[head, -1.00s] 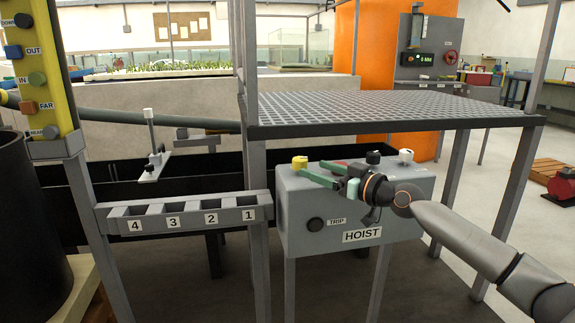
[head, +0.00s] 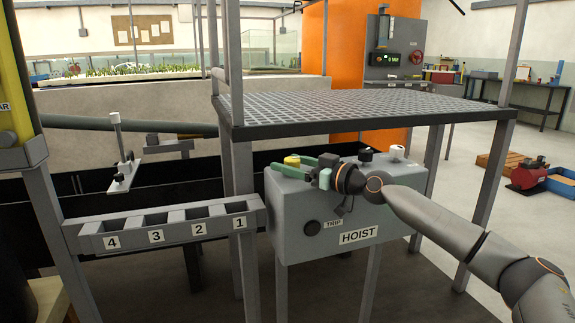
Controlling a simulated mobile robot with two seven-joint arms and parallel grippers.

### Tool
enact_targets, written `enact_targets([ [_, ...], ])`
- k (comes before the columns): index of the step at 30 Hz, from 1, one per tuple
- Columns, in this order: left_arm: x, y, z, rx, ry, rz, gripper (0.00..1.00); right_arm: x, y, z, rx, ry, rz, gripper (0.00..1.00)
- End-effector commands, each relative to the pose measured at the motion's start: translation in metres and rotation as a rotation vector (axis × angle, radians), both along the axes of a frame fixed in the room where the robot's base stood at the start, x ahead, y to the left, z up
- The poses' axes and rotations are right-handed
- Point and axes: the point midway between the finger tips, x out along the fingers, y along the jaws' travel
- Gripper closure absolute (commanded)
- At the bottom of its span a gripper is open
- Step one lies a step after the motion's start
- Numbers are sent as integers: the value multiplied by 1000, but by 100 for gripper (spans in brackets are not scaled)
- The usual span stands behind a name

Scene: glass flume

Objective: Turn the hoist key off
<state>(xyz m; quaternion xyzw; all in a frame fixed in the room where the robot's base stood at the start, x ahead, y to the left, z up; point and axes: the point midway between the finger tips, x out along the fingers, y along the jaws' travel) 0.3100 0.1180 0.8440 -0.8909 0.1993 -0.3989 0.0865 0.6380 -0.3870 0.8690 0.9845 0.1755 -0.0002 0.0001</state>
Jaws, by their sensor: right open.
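The grey hoist box (head: 290,222) stands under the right part of the mesh platform, with a HOIST label on its front. On its top are a yellow button (head: 292,160), a black knob (head: 366,154) and a white knob (head: 397,152). I cannot tell for sure which of these is the key. A dark TRIP button (head: 312,228) is on the front. My right gripper (head: 290,165) is open over the box's left top, its green fingers pointing left beside the yellow button. It hides the middle of the top. My left gripper is not in view.
A slotted rack (head: 165,228) numbered 4 to 1 is at the left of the box.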

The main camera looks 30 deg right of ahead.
Motion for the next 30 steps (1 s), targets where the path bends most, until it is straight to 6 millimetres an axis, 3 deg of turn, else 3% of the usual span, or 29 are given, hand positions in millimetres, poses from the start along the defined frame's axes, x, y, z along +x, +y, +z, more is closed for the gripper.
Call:
enact_targets([
  [5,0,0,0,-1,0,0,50,0,0,0,0,0,0,25],
  [25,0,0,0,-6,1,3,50,0,0,0,0,0,0,100],
  [30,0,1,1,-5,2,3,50,0,0,0,1,0,-1,100],
])
